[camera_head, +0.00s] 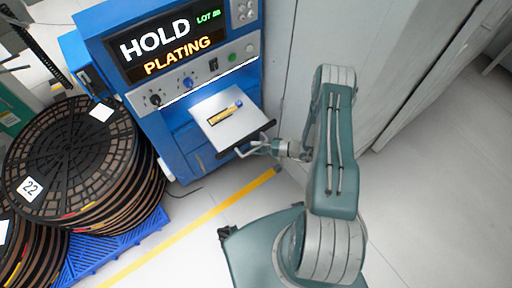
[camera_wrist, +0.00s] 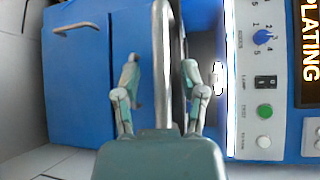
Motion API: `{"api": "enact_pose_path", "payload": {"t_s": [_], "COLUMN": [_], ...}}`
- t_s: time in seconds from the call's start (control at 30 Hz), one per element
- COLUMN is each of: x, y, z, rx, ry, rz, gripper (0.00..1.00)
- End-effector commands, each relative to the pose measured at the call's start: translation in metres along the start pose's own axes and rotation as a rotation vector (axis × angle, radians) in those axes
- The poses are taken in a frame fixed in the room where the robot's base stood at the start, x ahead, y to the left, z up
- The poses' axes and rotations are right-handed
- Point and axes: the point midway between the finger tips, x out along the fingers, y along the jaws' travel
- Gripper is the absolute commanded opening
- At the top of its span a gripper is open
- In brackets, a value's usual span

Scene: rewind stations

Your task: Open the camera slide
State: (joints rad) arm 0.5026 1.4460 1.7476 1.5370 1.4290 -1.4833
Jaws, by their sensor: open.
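The camera slide (camera_head: 222,120) is a pale flat plate with a dark front edge, sticking out from the front of the blue machine below its control panel. A small yellow-and-blue item (camera_head: 225,113) lies on it. My gripper (camera_head: 256,147) is at the slide's front edge. In the wrist view, my gripper (camera_wrist: 161,68) is open, with one finger on each side of a long grey bar or edge (camera_wrist: 161,30) that appears to belong to the slide front. I cannot tell whether the fingers touch it.
The blue machine (camera_head: 185,130) has a display reading HOLD and PLATING, plus knobs and buttons. In the wrist view, a metal handle (camera_wrist: 75,27) is on its blue front. Stacked black reels (camera_head: 70,150) stand on a blue pallet (camera_head: 120,232) at left. Grey panels (camera_head: 335,35) stand at right.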

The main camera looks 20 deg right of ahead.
Motion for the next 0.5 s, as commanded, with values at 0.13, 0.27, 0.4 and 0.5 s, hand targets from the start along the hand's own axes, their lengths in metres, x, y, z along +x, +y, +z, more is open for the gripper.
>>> {"api": "enact_pose_path", "payload": {"t_s": [0.13,0.27,0.4,0.5], "x": [-0.012,-0.036,-0.066,-0.086], "y": [0.000,0.000,0.000,0.001], "z": [-0.001,-0.002,-0.001,-0.002], "rx": [0.000,0.000,-0.001,0.000], "ry": [0.004,0.007,0.006,0.006], "rz": [-0.001,-0.001,0.000,0.000], "gripper": [0.54,0.54,0.54,0.54]}}
